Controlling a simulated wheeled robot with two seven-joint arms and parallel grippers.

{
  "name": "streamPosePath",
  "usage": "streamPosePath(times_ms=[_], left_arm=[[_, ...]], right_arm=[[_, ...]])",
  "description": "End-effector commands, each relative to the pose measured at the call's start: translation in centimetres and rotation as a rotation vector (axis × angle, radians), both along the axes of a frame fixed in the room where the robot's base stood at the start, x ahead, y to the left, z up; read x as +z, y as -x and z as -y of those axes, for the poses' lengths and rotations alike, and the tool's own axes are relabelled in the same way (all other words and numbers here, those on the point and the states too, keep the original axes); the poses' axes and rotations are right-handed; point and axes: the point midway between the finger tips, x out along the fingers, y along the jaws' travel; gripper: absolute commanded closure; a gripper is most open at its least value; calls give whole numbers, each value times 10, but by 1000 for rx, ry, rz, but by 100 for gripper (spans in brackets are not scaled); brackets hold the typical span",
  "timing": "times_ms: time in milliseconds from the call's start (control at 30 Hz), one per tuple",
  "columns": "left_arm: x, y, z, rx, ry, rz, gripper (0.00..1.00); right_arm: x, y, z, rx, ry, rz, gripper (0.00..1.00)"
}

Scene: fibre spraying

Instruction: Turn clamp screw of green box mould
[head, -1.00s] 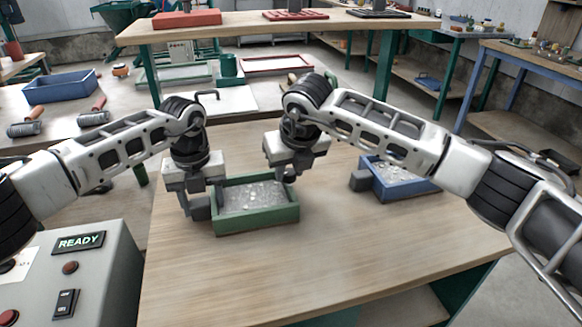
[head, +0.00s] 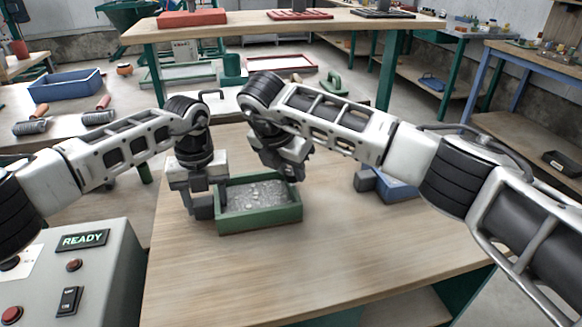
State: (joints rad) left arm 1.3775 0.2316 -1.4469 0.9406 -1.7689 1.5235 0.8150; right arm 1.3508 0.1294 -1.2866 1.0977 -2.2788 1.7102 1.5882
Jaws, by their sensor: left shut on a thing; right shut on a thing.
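The green box mould (head: 260,220) stands on the wooden table, filled with grey-white chips. My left gripper (head: 206,207) is at its left end, where a dark grey clamp block sits. Its jaws are shut there, apparently on the clamp screw, which the fingers hide. My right gripper (head: 292,176) is at the far right corner of the mould. It is shut, apparently on the mould's rim; the exact contact is hidden behind the gripper body.
A blue box mould (head: 393,188) with a grey block at its left stands to the right, partly behind my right arm. A grey control box (head: 110,270) showing READY is at the front left.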

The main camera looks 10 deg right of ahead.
Motion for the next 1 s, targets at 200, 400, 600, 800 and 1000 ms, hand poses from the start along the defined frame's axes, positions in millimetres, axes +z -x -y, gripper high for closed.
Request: streamPosePath(times_ms=[200, 400, 600, 800, 1000], left_arm=[[2, -1, 0, 3, 1, 3, 100], [2, -1, 0, 3, 1, 3, 100], [2, -1, 0, 2, 2, 3, 100], [2, -1, 0, 2, 2, 3, 100], [2, -1, 0, 1, 2, 3, 100]], right_arm=[[1, -1, -2, -208, 1, 1, 93], [1, -2, -3, -392, 0, 0, 93], [1, -4, -3, -546, 1, 0, 93], [1, -4, -4, -655, 0, 0, 93], [0, -5, -3, -716, 0, 1, 93]])
